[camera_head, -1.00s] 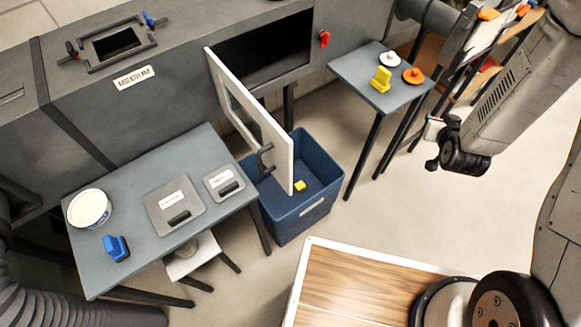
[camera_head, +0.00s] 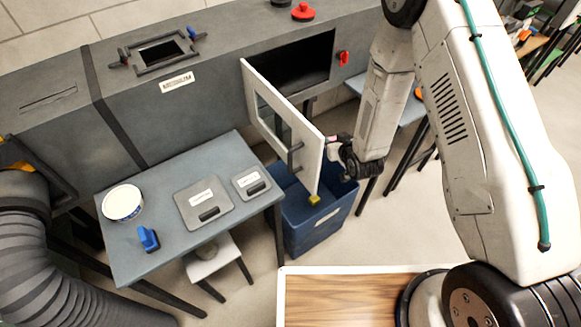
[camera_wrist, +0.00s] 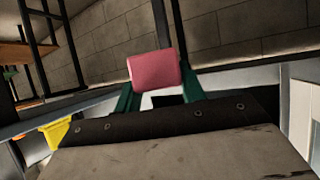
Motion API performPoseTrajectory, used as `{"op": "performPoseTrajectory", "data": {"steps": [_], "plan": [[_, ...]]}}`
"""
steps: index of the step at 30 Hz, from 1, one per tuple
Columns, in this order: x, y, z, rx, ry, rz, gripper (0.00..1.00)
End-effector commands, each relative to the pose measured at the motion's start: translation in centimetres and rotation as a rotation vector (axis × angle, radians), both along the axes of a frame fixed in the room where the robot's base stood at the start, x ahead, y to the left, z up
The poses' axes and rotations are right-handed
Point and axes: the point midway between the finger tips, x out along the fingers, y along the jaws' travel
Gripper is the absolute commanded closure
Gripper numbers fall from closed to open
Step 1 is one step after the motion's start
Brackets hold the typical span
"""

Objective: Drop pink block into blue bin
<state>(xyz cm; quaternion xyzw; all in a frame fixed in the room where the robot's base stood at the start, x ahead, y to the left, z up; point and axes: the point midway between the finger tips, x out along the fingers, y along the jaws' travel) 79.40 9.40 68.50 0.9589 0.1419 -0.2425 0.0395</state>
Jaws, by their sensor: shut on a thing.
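The pink block (camera_wrist: 154,70) is held between the green fingertips of my gripper (camera_wrist: 160,88) in the wrist view. In the head view my gripper (camera_head: 334,152) is beside the right face of the open white door, at about the back right part of the blue bin and higher than its rim. The block is too small there to make out clearly.
The white door (camera_head: 310,158) of the grey duct (camera_head: 215,105) hangs open over the bin, with a yellow piece (camera_head: 314,199) near its lower corner. The grey table (camera_head: 150,265) holds a blue brush (camera_head: 148,239), a white tub (camera_head: 123,202) and two grey plates. My arm covers much of the right side.

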Motion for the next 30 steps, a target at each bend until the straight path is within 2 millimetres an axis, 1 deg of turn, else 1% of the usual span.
{"op": "performPoseTrajectory", "data": {"steps": [1, 3, 6, 9, 12, 15, 20, 30], "plan": [[0.0, 2.4, -2.4, -0.001, 0.004, 0.052, 0.81], [-0.1, 5.2, -4.9, 0.0, 0.002, 0.116, 0.81], [-0.6, 8.6, -8.0, 0.0, -0.001, 0.192, 0.81], [-1.2, 10.9, -10.3, 0.001, -0.002, 0.248, 0.81], [-1.7, 12.4, -11.7, 0.001, -0.005, 0.283, 0.81], [-1.8, 13.0, -12.4, 0.002, -0.007, 0.298, 0.81], [-1.9, 13.1, -13.5, 0.002, -0.007, 0.3, 0.81], [-1.9, 13.1, -18.0, 0.003, -0.005, 0.3, 0.81]]}}
